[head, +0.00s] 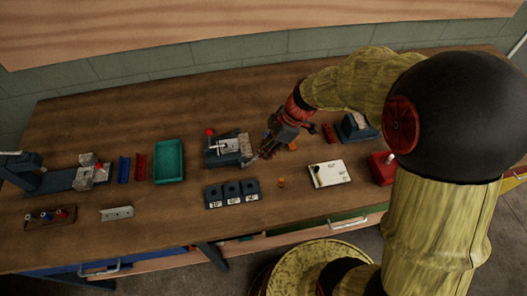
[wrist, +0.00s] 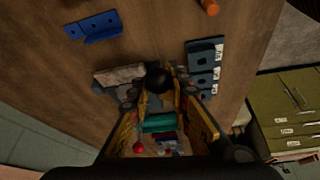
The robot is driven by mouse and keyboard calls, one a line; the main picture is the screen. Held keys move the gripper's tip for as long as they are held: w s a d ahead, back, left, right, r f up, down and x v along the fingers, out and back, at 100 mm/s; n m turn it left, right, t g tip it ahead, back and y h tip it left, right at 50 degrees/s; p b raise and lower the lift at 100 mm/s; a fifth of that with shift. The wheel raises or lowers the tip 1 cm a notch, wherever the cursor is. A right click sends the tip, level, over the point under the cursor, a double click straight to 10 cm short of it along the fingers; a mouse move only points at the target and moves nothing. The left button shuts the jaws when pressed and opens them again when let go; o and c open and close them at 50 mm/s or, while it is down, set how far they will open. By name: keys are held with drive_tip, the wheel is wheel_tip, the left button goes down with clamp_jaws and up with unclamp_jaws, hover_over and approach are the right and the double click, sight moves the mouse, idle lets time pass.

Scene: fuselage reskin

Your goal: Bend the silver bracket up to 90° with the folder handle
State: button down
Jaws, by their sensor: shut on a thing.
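The folder (head: 222,152), a grey-blue bench tool with a red knob (head: 210,132), stands mid-table. A pale metal piece (head: 226,145) shows on it; I cannot tell whether this is the silver bracket, nor its bend angle. My gripper (head: 262,153) is at the folder's right side, low over the table. In the wrist view, my gripper (wrist: 158,88) is shut on the folder handle, whose black ball knob (wrist: 158,79) shows between the fingers. The rest of the handle is mostly hidden. A silver strip with holes (head: 117,213) lies flat at the front left.
A green tray (head: 169,161) and blue and red strips (head: 139,168) lie left. Bare wood lies behind the folder.

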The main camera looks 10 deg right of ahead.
drive_tip(key=shift+s+d+f, duration=0.25)
drive_tip(key=shift+s+f, duration=0.2)
drive_tip(key=shift+f, duration=0.2)
drive_tip(key=c, duration=1.8)
unclamp_jaws()
drive_tip(key=shift+c, duration=0.2)
drive_tip(key=shift+w, duration=0.1)
drive_tip(key=w+v, duration=0.1)
drive_tip(key=v, duration=1.1)
drive_tip(key=shift+s+a+r, duration=0.25)
drive_tip(key=shift+a+r, duration=0.05)
drive_tip(key=shift+r, duration=0.1)
